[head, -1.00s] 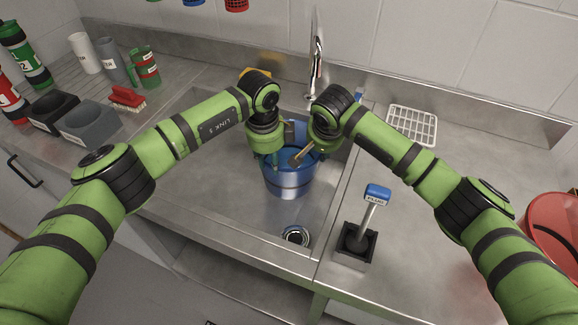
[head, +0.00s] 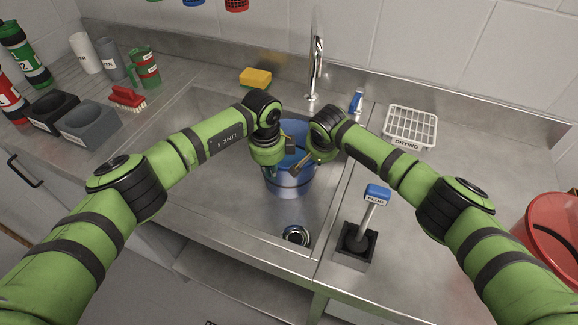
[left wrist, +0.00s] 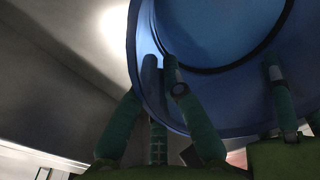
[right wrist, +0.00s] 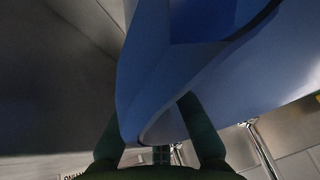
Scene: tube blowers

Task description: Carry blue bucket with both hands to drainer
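The blue bucket (head: 290,184) stands upright in the metal sink. My left gripper (head: 272,168) is at its left rim. My right gripper (head: 298,164) is at the right part of the rim. In the right wrist view the wall of the bucket (right wrist: 165,85) lies between its fingers, and one fingertip is hidden behind it. A white grid marked DRYING (head: 410,125) lies right of the sink; a ribbed draining surface (head: 62,82) is on the left counter.
The tap (head: 315,75) rises behind the bucket. A yellow sponge (head: 256,77) lies at the back edge. A plunger in a dark holder (head: 355,245) stands right of the sink, with a red bucket (head: 553,240) farther right. Grey boxes (head: 88,124) and a red brush (head: 127,97) are left.

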